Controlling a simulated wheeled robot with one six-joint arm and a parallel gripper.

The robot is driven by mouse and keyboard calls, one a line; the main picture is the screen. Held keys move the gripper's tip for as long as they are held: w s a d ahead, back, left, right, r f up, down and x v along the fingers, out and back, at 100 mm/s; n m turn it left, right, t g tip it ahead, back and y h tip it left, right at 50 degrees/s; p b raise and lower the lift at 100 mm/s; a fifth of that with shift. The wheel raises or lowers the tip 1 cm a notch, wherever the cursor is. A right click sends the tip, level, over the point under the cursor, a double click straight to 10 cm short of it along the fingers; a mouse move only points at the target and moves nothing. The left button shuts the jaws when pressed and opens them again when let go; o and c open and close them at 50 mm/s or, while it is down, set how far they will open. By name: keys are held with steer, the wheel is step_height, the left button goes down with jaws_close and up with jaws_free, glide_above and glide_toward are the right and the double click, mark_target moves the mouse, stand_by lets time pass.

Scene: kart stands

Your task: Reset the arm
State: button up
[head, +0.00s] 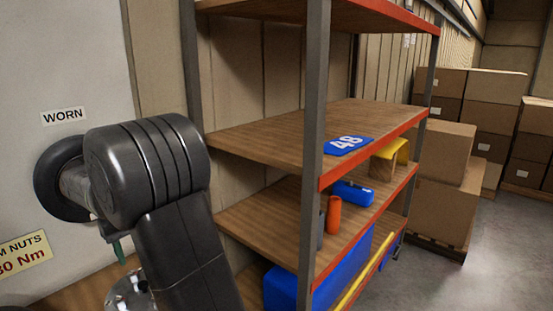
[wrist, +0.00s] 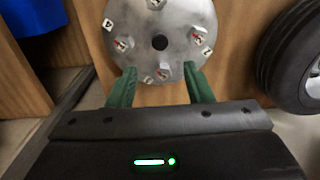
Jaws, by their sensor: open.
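My gripper (wrist: 160,88) shows in the wrist view with its two green fingers spread apart and nothing between them. Just beyond the fingertips is a round silver hub (wrist: 160,20) with a dark centre hole and several small numbered tags and nuts around it. I cannot tell whether the fingers touch the hub. In the head view, my dark arm fills the lower left and hides most of the gripper. Part of the silver hub (head: 128,290) shows below the arm.
A black tyre (wrist: 295,65) is at the right of the wrist view. In the head view, a shelf rack (head: 250,140) holds a blue "48" plate (head: 348,145), a blue item (head: 353,193) and an orange cylinder (head: 333,214). Cardboard boxes (head: 445,150) stand at the right beside open floor (head: 490,250).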

step_height(320, 180, down, 10)
steer(key=shift+f+p, duration=0.1)
steer(key=shift+p, duration=0.35)
steer(key=shift+m, duration=0.6)
